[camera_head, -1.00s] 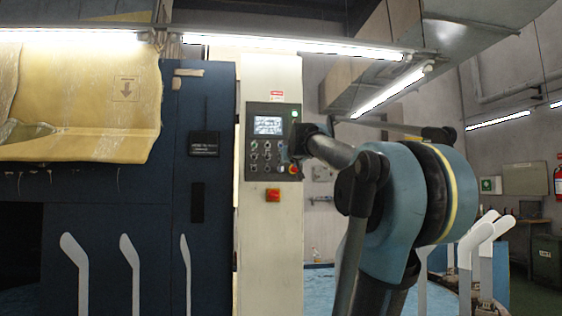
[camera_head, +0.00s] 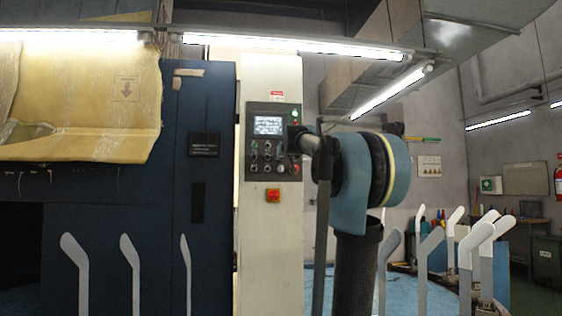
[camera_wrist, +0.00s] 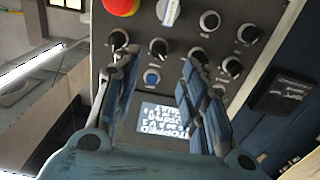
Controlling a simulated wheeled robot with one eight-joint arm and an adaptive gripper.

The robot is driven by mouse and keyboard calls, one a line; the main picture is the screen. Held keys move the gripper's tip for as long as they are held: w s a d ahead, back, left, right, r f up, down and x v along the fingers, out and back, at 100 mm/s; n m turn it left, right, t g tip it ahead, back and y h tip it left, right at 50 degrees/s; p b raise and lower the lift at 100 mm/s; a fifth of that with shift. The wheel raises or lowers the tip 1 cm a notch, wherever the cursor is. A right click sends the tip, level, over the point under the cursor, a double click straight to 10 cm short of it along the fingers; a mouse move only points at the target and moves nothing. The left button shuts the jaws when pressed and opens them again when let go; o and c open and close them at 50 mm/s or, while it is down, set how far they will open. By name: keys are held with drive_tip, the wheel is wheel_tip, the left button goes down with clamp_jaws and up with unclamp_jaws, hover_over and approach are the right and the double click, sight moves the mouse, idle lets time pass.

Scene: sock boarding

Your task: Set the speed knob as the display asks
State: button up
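The control panel (camera_head: 250,178) is on the pale column in the head view. I cannot tell which is the speed knob. The fingers are apart and appear empty. A blue button (camera_wrist: 152,78) shows between them.
A red emergency button (camera_wrist: 122,4) and a white-handled switch (camera_wrist: 170,10) sit on the panel near the fingertips. A red switch (camera_head: 272,195) is below the panel. A dark box (camera_wrist: 284,92) is beside it. White sock forms (camera_head: 130,270) stand in front.

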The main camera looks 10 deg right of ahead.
drive_tip(key=shift+w, duration=3.65)
drive_tip(key=shift+c, duration=0.4)
clamp_jaws()
